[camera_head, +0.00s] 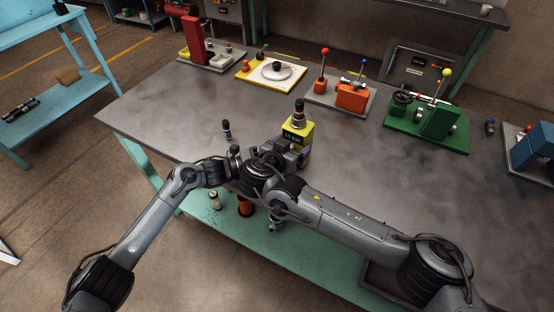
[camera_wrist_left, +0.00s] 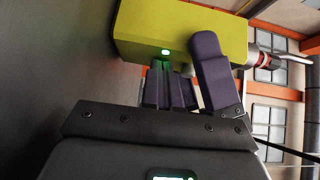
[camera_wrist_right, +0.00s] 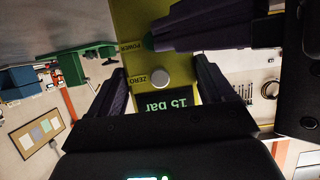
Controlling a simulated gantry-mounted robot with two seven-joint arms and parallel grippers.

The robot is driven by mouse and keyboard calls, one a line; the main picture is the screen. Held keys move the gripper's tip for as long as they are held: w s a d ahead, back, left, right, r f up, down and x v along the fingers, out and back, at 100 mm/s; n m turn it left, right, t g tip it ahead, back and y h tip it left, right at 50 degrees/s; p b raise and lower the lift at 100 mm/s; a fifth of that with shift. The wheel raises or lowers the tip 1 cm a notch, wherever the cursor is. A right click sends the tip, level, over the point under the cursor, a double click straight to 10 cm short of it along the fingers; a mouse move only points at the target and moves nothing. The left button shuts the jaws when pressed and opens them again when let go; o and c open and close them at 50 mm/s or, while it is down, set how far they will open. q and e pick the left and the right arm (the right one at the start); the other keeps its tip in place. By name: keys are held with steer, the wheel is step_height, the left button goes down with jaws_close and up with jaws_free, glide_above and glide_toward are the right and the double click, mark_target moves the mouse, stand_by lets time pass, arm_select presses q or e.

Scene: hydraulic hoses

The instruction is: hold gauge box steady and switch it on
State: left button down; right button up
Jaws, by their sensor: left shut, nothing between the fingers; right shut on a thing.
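The yellow gauge box (camera_head: 298,131) stands near the front middle of the bench, a dark and red fitting on top. My right gripper (camera_wrist_right: 155,78) is shut on the box, a finger along each side. In the right wrist view its face (camera_wrist_right: 133,20) shows POWER and ZERO labels, a pale round ZERO button (camera_wrist_right: 160,77) and a display (camera_wrist_right: 170,103) reading "15 bar", upside down. My left gripper (camera_wrist_left: 168,70) is shut and empty, its tips at the green POWER button (camera_wrist_right: 148,42). They look to be touching it. A green light (camera_wrist_left: 165,52) shows there. In the head view both grippers are partly hidden.
Hydraulic stations line the back of the bench, including an orange one (camera_head: 351,95) and a green one (camera_head: 438,122). A small dark fitting (camera_head: 226,129) stands left of the box. Bare bench top (camera_head: 160,110) lies left of it.

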arm_select(q)
steer(key=shift+s+d+r, duration=0.1)
steer(key=shift+d+r, duration=0.05)
arm_select(e)
steer(key=shift+s+a, duration=0.25)
steer(key=shift+a, duration=0.25)
arm_select(q)
steer(key=shift+v, duration=4.2)
arm_select(e)
steer(key=shift+w+d, duration=0.15)
steer(key=shift+d, duration=0.1)
steer(key=o, duration=1.2)
steer(key=shift+c, duration=0.2)
